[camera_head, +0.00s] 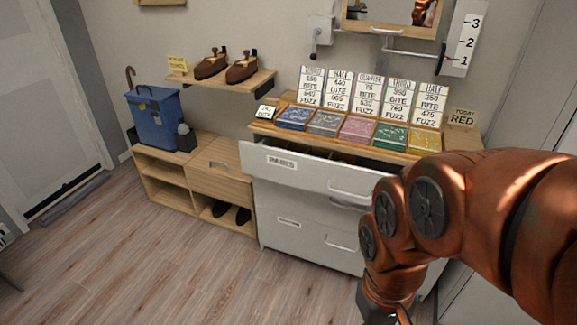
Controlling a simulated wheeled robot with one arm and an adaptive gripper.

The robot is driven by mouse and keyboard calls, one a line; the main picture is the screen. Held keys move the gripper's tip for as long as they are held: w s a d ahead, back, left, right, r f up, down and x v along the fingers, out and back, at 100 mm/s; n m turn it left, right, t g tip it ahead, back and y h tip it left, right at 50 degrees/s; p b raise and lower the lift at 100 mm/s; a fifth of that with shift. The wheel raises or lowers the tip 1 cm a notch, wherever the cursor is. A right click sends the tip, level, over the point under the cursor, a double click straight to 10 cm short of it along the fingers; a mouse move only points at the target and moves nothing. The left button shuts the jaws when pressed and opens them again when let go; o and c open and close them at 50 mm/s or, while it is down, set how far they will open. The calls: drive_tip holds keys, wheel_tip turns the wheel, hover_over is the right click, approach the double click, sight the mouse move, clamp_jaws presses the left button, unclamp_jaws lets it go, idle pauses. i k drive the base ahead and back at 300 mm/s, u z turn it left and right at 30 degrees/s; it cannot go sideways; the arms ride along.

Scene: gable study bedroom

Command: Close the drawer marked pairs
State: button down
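The drawer marked pairs (312,173) is the top drawer of a white chest with a wooden top. Its white front stands out from the chest, and a dark strip of its inside shows behind the front's upper edge, so it is open. The label reads PAIRS, and a pale bar handle (350,193) is on the right part of the front. My orange arm covers the drawer's right end. My gripper (382,312) is at the bottom edge, below and in front of the drawer, apart from it as far as I can see. Its fingers are mostly cut off.
Lower drawers (300,240) sit beneath. Several coloured trays and price cards stand on the chest top (262,126). A low wooden shelf unit (165,180) with a blue bin (155,118) is at left. Shoes rest on a wall shelf (205,85). The wooden floor (150,265) at left is clear.

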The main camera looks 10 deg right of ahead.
sight(355, 182)
drive_tip(key=z, duration=0.3)
drive_tip(key=i, duration=0.8)
drive_tip(key=u, duration=2.15)
